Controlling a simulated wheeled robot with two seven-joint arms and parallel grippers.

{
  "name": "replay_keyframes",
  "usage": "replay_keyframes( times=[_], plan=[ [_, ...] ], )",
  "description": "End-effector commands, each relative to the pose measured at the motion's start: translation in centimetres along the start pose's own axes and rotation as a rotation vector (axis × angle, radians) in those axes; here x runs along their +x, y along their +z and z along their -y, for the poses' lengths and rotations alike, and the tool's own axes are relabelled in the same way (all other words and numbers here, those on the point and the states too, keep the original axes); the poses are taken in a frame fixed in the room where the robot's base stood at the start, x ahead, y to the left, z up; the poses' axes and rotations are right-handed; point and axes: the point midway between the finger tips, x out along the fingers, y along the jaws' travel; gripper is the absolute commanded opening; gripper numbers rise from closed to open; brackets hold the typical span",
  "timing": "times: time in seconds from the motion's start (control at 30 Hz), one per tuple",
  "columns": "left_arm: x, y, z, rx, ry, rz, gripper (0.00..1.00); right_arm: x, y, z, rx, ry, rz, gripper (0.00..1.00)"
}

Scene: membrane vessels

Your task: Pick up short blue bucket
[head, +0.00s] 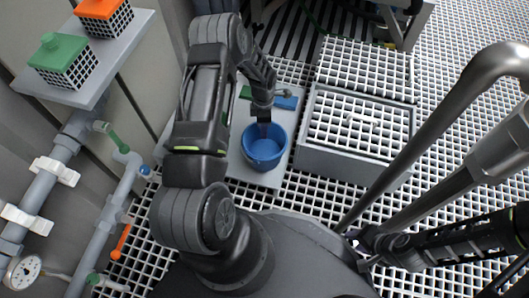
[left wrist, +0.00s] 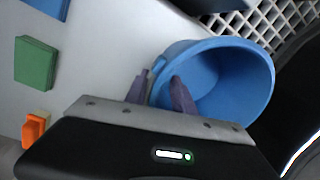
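The short blue bucket (head: 268,158) stands upright and open on a light grey board in the head view. It fills the right middle of the left wrist view (left wrist: 235,80). My left gripper (head: 264,128) points down at the bucket's far rim. In the left wrist view, my left gripper's fingers (left wrist: 160,80) are apart, one outside the wall and one over the inside, with the rim between them. I cannot tell whether either finger touches it. My right gripper (head: 362,250) is at the lower right, away from the bucket; its fingers are too small to read.
A green block (left wrist: 35,62) and an orange piece (left wrist: 35,128) lie left of the bucket in the left wrist view. A blue block (head: 287,102) lies beyond the bucket. A grey box with a grated top (head: 350,160) stands right. Pipes (head: 105,215) line the left wall.

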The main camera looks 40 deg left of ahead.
Motion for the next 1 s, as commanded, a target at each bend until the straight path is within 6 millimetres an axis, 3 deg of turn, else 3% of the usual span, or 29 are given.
replay_keyframes(
  times=[0.03,0.2,0.83,1.0],
  plan=[
    [1.5,-0.1,-0.1,-0.002,-0.002,0.001,0.3,1.1,0.0,-0.3,0.0,0.0,-0.002,0.36],
    [3.0,0.0,-0.1,0.0,0.0,0.0,0.3,1.6,-0.1,-0.5,0.001,0.0,-0.007,0.36],
    [3.0,0.0,-0.1,0.0,0.001,0.0,0.3,1.5,-0.2,-0.5,0.001,0.0,-0.009,0.36],
    [3.0,0.0,-0.1,0.0,0.001,0.0,0.17,1.5,-0.2,-0.5,0.001,0.0,-0.009,0.36]
  ],
)
